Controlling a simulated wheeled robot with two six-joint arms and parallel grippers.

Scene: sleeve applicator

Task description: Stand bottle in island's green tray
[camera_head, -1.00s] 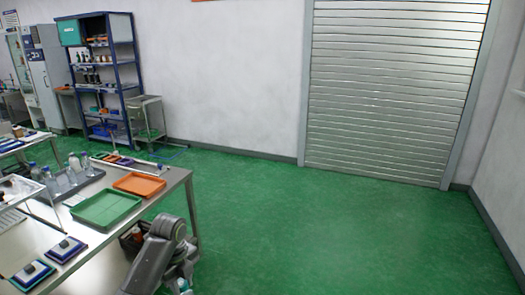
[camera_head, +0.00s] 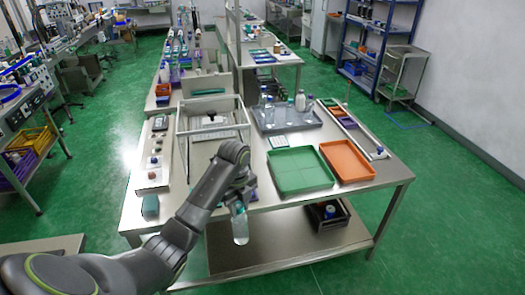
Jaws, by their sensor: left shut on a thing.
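The green tray (camera_head: 300,170) lies flat on the steel island table near its front edge, and it is empty. My left gripper (camera_head: 237,199) is shut on a clear bottle (camera_head: 240,226), which hangs below it at the table's front edge, to the left of the green tray. The bottle looks roughly upright and apart from the tray. The fingertips are small and partly hidden by my wrist. My right gripper is not in view.
An orange tray (camera_head: 347,160) lies right of the green tray. Behind stands a grey tray (camera_head: 308,122) with several bottles. A clear-walled frame (camera_head: 181,134) stands left of the green tray. A dark crate (camera_head: 328,217) is on the lower shelf.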

